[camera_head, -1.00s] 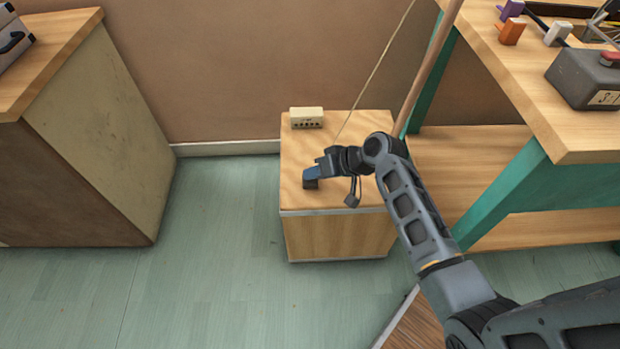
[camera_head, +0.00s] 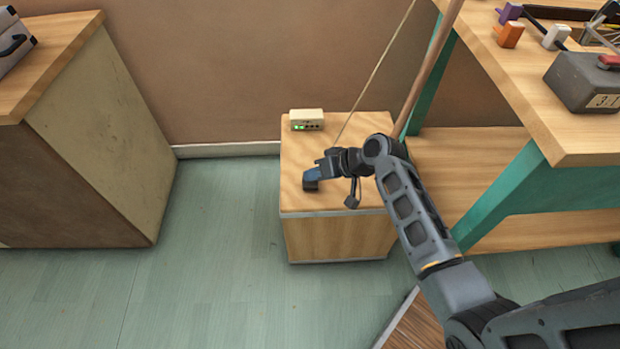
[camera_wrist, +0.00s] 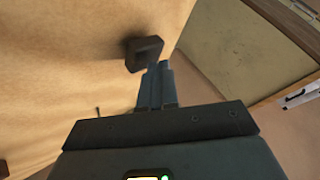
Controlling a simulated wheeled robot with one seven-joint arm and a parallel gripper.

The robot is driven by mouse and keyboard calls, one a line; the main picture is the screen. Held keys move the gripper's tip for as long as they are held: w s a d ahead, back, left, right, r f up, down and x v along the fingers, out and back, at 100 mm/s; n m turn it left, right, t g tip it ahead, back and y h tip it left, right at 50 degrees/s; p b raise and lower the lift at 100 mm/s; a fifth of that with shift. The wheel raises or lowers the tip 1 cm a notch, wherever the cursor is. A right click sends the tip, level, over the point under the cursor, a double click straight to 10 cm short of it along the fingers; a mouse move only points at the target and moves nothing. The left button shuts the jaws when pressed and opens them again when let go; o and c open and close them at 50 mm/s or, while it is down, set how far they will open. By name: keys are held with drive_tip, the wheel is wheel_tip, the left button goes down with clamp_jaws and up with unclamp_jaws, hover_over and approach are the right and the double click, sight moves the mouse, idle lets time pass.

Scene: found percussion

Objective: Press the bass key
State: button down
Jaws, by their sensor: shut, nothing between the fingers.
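A small dark block (camera_head: 311,186), which looks like the bass key, stands on top of the wooden box (camera_head: 300,160) near its left edge. It also shows in the wrist view (camera_wrist: 146,52), just beyond my fingertips. My gripper (camera_head: 313,174) is shut and empty, its fingers together; in the wrist view the fingertips (camera_wrist: 158,66) meet the near edge of the block. They appear to touch it, but the contact itself is hidden. A cream indicator unit (camera_head: 307,114) sits at the back of the box, with green lights lit at its left and dark ones at its right.
A string (camera_head: 376,69) and a wooden pole (camera_head: 432,67) rise behind my arm. A workbench with teal legs (camera_head: 515,195) stands at right, carrying a grey box (camera_head: 580,82). A cabinet (camera_head: 100,110) stands at left. Floor between cabinet and wooden box is clear.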

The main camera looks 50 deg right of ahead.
sight(314, 182)
drive_tip(key=shift+r+p, duration=0.3)
drive_tip(key=shift+r, duration=0.25)
drive_tip(key=shift+r, duration=0.15)
wheel_tip(314, 182, up, 5)
drive_tip(key=p, duration=0.5)
